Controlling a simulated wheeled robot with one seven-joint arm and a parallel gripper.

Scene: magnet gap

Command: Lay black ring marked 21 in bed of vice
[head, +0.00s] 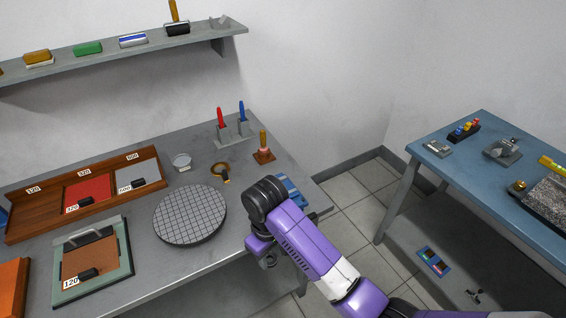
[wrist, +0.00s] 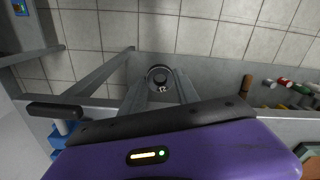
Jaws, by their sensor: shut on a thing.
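My gripper (wrist: 160,90) is shut on a small round black ring (wrist: 158,73). The ring shows between the fingertips in the wrist view, with a small white mark that looks like 21 but is hard to read. In the head view my wrist is by the right front edge of the grey bench, and my arm hides most of the grip. A blue thing (head: 290,187) that may be the vice sits at that bench edge, just behind my wrist and partly covered by it. Its bed cannot be made out. Blue parts (wrist: 62,133) also show at the lower left in the wrist view.
A blue table (head: 455,175) with a grey device (head: 503,150) stands right. Tiled floor lies between.

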